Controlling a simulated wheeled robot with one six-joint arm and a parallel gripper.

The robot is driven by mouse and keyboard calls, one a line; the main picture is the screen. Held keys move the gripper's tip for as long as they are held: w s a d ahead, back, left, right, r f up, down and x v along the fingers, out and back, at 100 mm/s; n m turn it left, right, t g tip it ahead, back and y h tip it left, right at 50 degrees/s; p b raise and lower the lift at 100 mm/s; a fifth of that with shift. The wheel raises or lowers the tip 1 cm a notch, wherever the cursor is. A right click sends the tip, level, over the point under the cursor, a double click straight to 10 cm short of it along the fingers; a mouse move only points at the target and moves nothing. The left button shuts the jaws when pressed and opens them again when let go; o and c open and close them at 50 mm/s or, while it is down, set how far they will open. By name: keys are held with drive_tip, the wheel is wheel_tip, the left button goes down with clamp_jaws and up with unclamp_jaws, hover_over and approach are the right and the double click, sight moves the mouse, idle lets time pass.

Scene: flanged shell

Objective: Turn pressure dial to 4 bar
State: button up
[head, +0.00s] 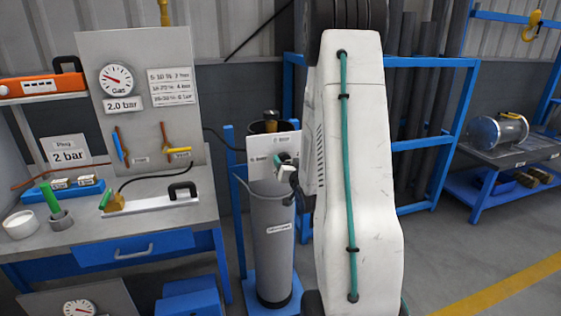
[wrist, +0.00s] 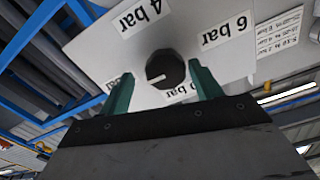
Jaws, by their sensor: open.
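The pressure dial is a dark round knob (wrist: 168,66) with a white pointer mark, on a white plate (wrist: 95,52). In the wrist view the plate reads upside down, with a "4 bar" label (wrist: 140,14) at upper left and "6 bar" (wrist: 227,30) at upper right. Two lower labels are partly hidden by my fingers. The pointer mark lies toward the left, slightly downward. My gripper (wrist: 162,86) is open, with one teal finger on each side of the knob; contact cannot be told. In the head view my gripper (head: 281,160) is at the plate (head: 262,146) above a grey cylinder (head: 272,245).
A bench (head: 200,205) at left carries a panel with a round gauge (head: 116,79) and a "2.0 bar" sign (head: 123,104). A "2 bar" card (head: 68,154) stands beside it. A blue rack (head: 440,130) is behind my arm. Open floor (head: 450,250) lies at right.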

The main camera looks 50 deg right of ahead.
drive_tip(key=shift+w+d, duration=0.15)
drive_tip(key=shift+w, duration=0.1)
drive_tip(key=shift+w+a, duration=0.1)
drive_tip(key=shift+a, duration=0.1)
drive_tip(key=shift+w+a, duration=0.1)
drive_tip(key=c, duration=1)
